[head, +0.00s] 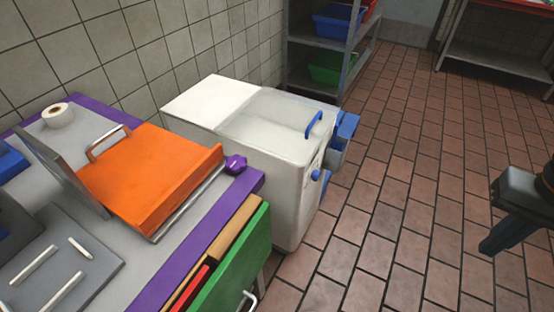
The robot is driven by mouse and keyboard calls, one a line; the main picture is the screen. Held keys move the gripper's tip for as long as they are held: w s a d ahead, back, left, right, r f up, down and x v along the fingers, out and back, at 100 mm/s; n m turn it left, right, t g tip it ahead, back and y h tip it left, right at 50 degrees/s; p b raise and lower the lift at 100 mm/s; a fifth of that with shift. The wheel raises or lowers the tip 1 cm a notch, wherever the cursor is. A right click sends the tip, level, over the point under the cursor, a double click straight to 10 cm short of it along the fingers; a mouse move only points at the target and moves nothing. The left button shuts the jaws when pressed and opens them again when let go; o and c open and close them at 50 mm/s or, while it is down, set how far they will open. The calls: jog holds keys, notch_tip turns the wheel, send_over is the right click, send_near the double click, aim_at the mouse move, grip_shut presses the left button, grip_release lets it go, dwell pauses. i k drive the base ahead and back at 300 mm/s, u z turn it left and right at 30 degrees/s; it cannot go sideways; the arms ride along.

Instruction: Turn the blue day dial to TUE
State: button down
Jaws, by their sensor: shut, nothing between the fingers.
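A small blue knob (317,175) sticks out from the front face of a white chest (290,210). It looks like the day dial, but its day marks and pointer are too small to read. My gripper (490,246) is at the right edge, shut and empty. It hangs above the tiled floor, well to the right of the knob and apart from it.
The chest has a clear lid with a blue handle (313,124); blue bins (345,128) stand beside it. A purple-edged counter (170,262) at left holds an orange box (150,175) and a purple knob (235,163). The floor (400,200) between chest and gripper is clear.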

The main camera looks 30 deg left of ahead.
aim_at(315, 175)
jog(key=z, duration=0.65)
jog(key=i, duration=0.75)
jog(key=u, duration=2.7)
jog(key=i, duration=0.5)
jog(key=z, duration=0.3)
jog(key=k, duration=1.15)
jog(key=u, duration=0.55)
